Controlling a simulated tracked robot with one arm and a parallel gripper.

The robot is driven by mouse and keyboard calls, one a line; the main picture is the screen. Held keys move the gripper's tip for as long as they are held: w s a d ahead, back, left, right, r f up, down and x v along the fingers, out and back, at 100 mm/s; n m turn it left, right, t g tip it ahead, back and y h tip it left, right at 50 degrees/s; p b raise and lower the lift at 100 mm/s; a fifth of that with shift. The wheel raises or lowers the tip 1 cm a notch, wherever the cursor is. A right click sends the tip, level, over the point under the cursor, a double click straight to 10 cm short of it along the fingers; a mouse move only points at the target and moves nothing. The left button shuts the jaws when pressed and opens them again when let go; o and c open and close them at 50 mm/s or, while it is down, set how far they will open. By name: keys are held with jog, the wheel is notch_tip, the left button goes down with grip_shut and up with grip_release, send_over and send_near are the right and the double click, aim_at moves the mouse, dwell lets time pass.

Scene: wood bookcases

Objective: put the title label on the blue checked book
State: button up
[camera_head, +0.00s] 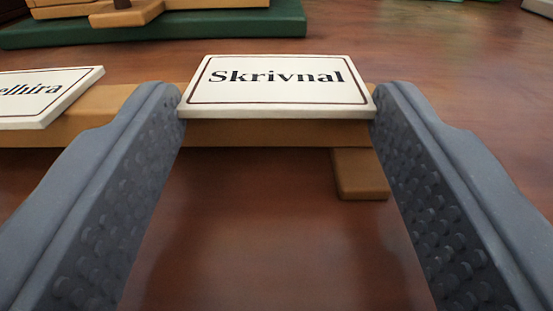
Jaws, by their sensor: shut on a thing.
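A white title label (275,80) reading "Skrivnal", with a thin dark border, is between the fingertips of my gripper (279,100). The two grey fingers touch its left and right edges, so my gripper is shut on it. The label faces up and shows whole, tilted toward the camera. It is at a light wooden strip (280,133); I cannot tell whether it rests on the strip or is just clear of it. No blue checked book is in view.
A second white label (40,97), partly cut off and ending in "elhira", lies on the strip at left. A wooden foot (360,175) juts forward from the strip. A green board (220,27) with wooden pieces is behind. The reddish-brown tabletop (450,75) is clear at right.

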jog(key=shift+f, duration=0.15)
jog(key=o, duration=1)
jog(key=shift+c, duration=0.2)
jog(key=s+p, duration=0.4)
jog(key=s, duration=0.5)
jog(key=shift+d, duration=0.4)
jog(key=s+p, duration=0.5)
jog(key=p, duration=0.5)
jog(key=shift+p, duration=0.3)
